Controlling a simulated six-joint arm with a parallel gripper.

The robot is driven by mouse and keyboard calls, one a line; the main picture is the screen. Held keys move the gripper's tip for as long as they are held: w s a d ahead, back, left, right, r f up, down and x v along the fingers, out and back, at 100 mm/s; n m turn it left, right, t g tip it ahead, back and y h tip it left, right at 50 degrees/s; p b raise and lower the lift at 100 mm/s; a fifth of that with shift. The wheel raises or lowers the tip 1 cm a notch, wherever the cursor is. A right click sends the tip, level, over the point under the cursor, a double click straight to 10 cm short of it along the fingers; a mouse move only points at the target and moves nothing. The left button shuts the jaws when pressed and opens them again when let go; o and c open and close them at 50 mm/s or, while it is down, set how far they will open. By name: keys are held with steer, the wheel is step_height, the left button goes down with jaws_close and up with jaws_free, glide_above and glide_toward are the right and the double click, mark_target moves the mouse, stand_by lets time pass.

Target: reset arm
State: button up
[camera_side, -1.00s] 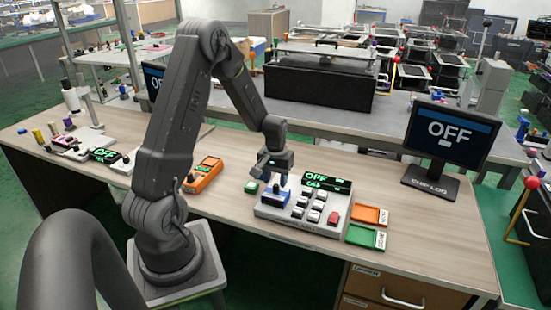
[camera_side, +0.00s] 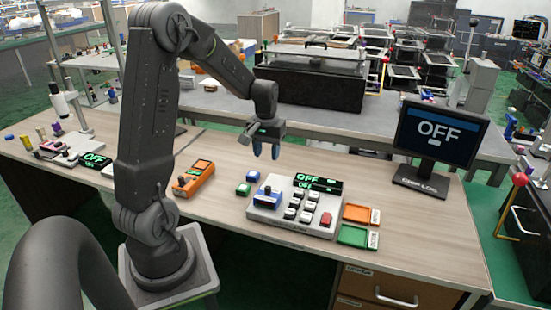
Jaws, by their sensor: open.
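My gripper (camera_side: 266,152) is raised above the bench, up and behind the control panel, with its fingers pointing down and apart. It is empty and touches nothing. The grey control panel (camera_side: 284,223) sits on the bench, with a blue lever block (camera_side: 267,197) at its left, white keys, a red key and a green display (camera_side: 318,182) reading OFF. The monitor (camera_side: 435,138) at the right also shows OFF.
A black case (camera_side: 313,81) stands on the bench behind. Bare bench top lies in front of the monitor.

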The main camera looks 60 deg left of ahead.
steer(key=s+d+r+m+t, duration=0.2)
steer(key=s+d+r+m, duration=0.1)
steer(key=d, duration=0.5)
steer(key=s+d+r+m+t, duration=0.1)
steer(key=s+d+r+m, duration=0.2)
steer(key=d, duration=0.6)
steer(key=s+d+r+m+t, duration=0.2)
steer(key=s+d+r+m, duration=0.1)
steer(key=s+d+r, duration=0.3)
steer(key=shift+s+d+r+t, duration=0.15)
steer(key=shift+d+r+t, duration=0.15)
steer(key=shift+d+r, duration=0.65)
